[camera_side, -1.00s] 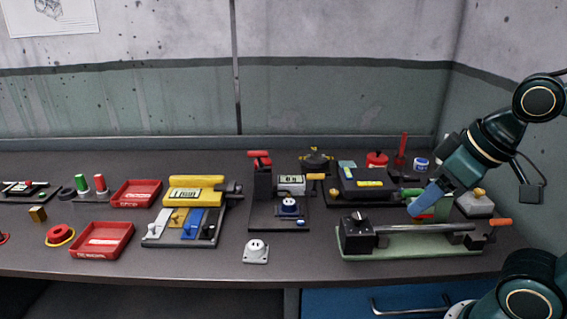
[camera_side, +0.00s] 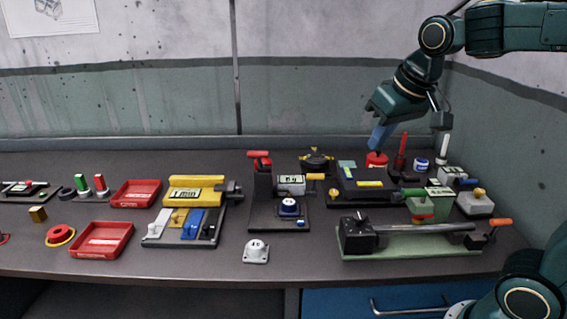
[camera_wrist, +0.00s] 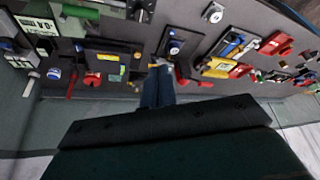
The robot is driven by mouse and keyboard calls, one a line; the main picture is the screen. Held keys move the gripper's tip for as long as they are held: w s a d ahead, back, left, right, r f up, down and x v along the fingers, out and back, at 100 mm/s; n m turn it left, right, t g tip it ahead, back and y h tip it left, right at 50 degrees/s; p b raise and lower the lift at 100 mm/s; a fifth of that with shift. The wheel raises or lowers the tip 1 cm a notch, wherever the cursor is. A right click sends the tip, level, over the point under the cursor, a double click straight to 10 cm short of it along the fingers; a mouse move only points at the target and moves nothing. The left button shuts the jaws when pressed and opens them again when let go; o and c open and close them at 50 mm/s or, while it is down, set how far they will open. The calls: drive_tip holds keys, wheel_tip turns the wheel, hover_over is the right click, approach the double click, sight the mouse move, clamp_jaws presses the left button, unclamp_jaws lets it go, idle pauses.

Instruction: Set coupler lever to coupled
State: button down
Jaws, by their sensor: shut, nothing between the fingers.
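No readable label in these frames says which handle is the coupler lever. Several levers show in the side view. An orange-tipped lever (camera_side: 497,222) stands at the right end of the green-based shaft unit (camera_side: 410,250). A green handle (camera_side: 412,192) lies at the right of a black unit (camera_side: 358,192). A red-topped handle (camera_side: 259,155) stands on the middle black unit. My gripper (camera_side: 377,146) has blue fingers pointing down, above or in front of the red can; exact depth is unclear. Its fingers (camera_wrist: 158,85) are shut and empty in the wrist view.
A red can (camera_side: 376,160), a red upright post (camera_side: 401,155) and a blue-labelled jar (camera_side: 420,164) stand at the back right. A white socket (camera_side: 256,252) sits near the front. Red trays (camera_side: 102,240) lie to the left.

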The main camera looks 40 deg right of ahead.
drive_tip(key=w+d+m+g, duration=0.1)
drive_tip(key=w+d+m, duration=0.3)
drive_tip(key=w, duration=0.9)
drive_tip(key=m+g+h, duration=0.1)
drive_tip(key=m+h, duration=0.1)
hover_over(315, 185)
wheel_tip(315, 185, down, 7)
drive_tip(key=shift+w+d+f, duration=0.2)
drive_tip(key=shift+w+d, duration=0.05)
drive_tip(key=shift+w, duration=0.1)
drive_tip(key=shift+f, duration=5.8)
